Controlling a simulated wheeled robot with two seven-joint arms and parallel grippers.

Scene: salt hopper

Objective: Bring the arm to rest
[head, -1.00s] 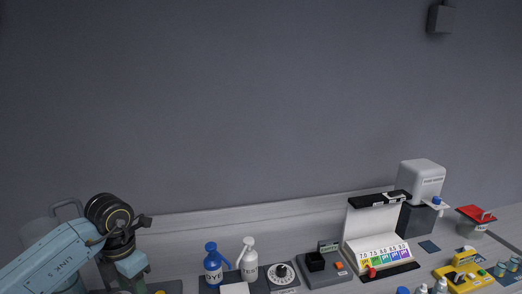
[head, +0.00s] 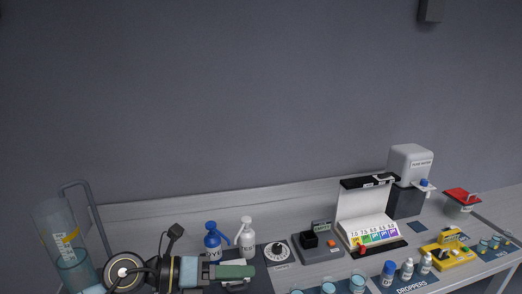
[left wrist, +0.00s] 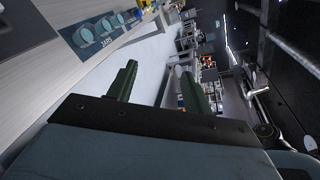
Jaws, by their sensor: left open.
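My left gripper (head: 250,272) is in the lower left of the head view, with its arm coming in from the left and its green fingers pointing right. It is in front of the blue dye bottle (head: 212,240) and the white bottle (head: 246,238), and partly covers the dye bottle's lower part. In the left wrist view its two green fingers (left wrist: 158,88) stand apart with nothing between them. The gripper is open and empty. My right gripper is in neither view.
A clear cylinder (head: 58,228) stands at the far left. A dial (head: 278,252), a colour chart stand (head: 368,228), dropper bottles (head: 388,272), a yellow device (head: 447,252) and a grey water dispenser (head: 408,165) line the bench. Jars (left wrist: 84,37) show in the left wrist view.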

